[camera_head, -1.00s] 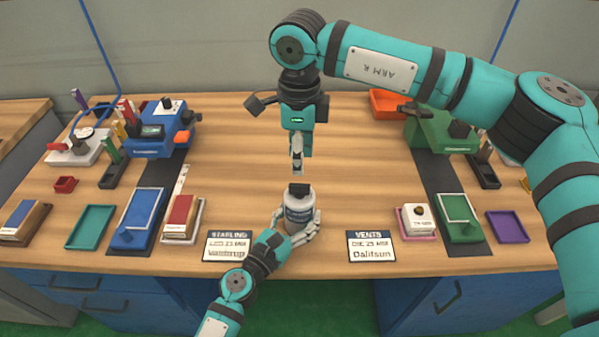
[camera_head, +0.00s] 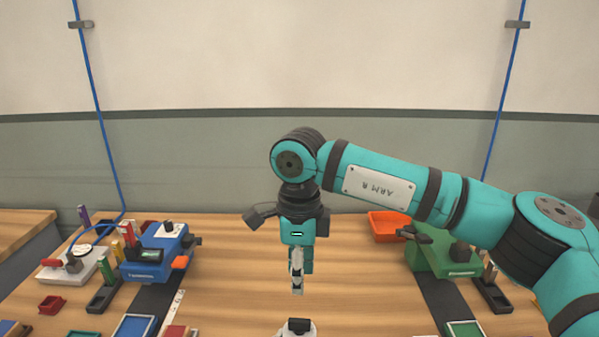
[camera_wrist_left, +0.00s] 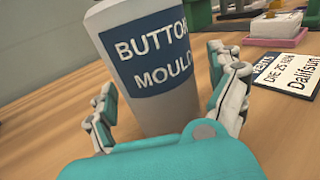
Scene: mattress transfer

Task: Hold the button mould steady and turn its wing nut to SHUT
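The button mould (camera_wrist_left: 160,75) is a grey-white cup-shaped body with a blue label, upright on the bench in the left wrist view. In the head view only its top (camera_head: 290,334) shows at the bottom edge, with a dark piece (camera_head: 299,324) on it, probably the wing nut; its setting is unreadable. My left gripper (camera_wrist_left: 168,105) has its fingers on either side of the mould, with a gap visible at the right finger. My right gripper (camera_head: 297,290) points down above the mould, apart from it. Its fingers overlap edge-on, so their opening is hidden.
A blue device (camera_head: 155,255) stands left and a green one (camera_head: 445,255) right, on dark strips. An orange tray (camera_head: 386,226) lies at the back. In the left wrist view, a name card (camera_wrist_left: 287,72) lies right of the mould.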

